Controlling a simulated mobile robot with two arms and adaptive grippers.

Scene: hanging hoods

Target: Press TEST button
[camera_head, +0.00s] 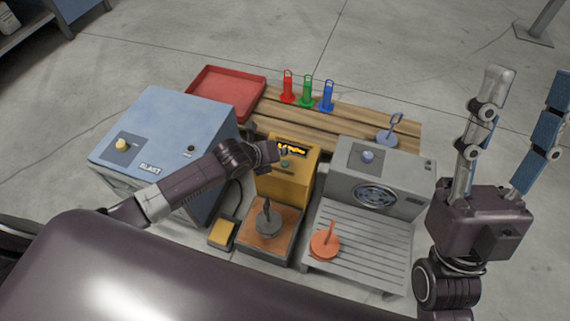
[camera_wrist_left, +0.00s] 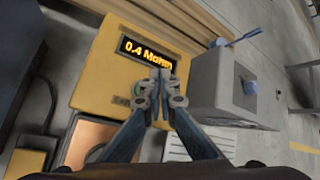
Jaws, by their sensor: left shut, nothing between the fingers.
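The yellow tester box (camera_head: 270,183) stands mid-table in the head view, with a lit orange display (camera_head: 291,149) and a small dark green button (camera_head: 285,165) below it. The box (camera_wrist_left: 92,85) fills the left of the left wrist view; its display (camera_wrist_left: 147,53) reads roughly "0.4 Mohm". My left gripper (camera_head: 284,151) is shut and empty, at the box by the display. In the wrist view its fingertips (camera_wrist_left: 160,78) overlap the display's lower edge and hide part of the face; contact cannot be told. My right gripper (camera_head: 522,95) is open and empty, raised at the right.
A blue blast cabinet (camera_head: 165,125) stands left and a grey machine with a slatted bed (camera_head: 350,255) right. A red tray (camera_head: 226,90) and red, green and blue handled items (camera_head: 307,98) sit behind on wood. A grey handled disc (camera_head: 268,224) and orange one (camera_head: 325,244) are in front.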

